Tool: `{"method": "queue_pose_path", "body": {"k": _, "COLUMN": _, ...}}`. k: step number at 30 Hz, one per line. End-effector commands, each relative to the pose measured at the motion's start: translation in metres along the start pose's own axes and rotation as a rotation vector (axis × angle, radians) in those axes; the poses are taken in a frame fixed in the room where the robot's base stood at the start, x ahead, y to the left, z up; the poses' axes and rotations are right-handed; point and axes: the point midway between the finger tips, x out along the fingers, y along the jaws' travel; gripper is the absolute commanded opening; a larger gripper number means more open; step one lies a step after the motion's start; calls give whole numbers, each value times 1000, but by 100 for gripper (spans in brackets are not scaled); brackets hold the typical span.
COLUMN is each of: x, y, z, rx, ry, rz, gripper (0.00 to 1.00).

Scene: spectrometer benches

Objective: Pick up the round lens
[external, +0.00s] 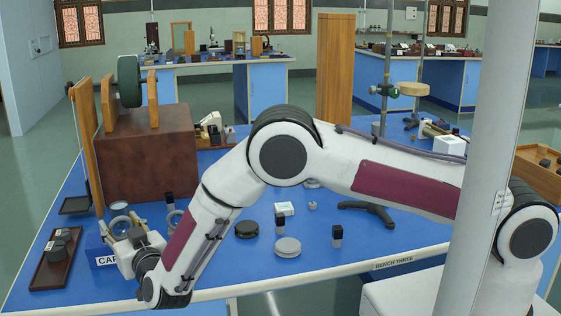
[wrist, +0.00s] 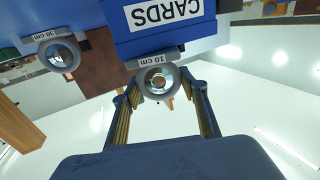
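A round lens in a grey ring marked "10 cm" (wrist: 158,80) is ahead of my gripper (wrist: 161,88) in the wrist view, roughly centred between the fingertips. My gripper is open; its two fingers lie on either side of the ring, and I cannot tell whether either touches it. A second round lens marked "30 cm" (wrist: 58,56) is to the left. In the external view my gripper (external: 128,238) is low at the bench's front left, by one round lens (external: 120,226). The other lens (external: 174,219) is to its right, partly behind my arm.
A blue box labelled CARDS (wrist: 165,22) is close to the 10 cm lens. A brown tray with dark pieces (external: 50,270) lies at the left. A large brown box (external: 150,160) stands behind. Dark and grey discs (external: 287,247) lie to the right of my arm.

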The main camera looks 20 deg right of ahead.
Motion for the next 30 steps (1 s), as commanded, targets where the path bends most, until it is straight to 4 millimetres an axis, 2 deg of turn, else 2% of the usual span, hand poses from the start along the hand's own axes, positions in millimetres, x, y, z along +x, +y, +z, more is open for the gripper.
{"method": "queue_pose_path", "body": {"k": 2, "x": 0, "y": 0, "z": 0, "rx": 0, "ry": 0, "rz": 0, "gripper": 21}}
{"method": "queue_pose_path", "body": {"k": 3, "x": 0, "y": 0, "z": 0, "rx": 0, "ry": 1, "rz": 0, "gripper": 18}}
{"method": "queue_pose_path", "body": {"k": 11, "x": 0, "y": 0, "z": -1, "rx": 1, "ry": 1, "rz": 0, "gripper": 17}}
{"method": "queue_pose_path", "body": {"k": 17, "x": 0, "y": 0, "z": -10, "rx": 2, "ry": 2, "rz": 1, "gripper": 17}}
{"method": "queue_pose_path", "body": {"k": 23, "x": 0, "y": 0, "z": -28, "rx": 2, "ry": 2, "rz": 1, "gripper": 17}}
{"method": "queue_pose_path", "body": {"k": 30, "x": 0, "y": 0, "z": -60, "rx": 2, "ry": 3, "rz": 2, "gripper": 17}}
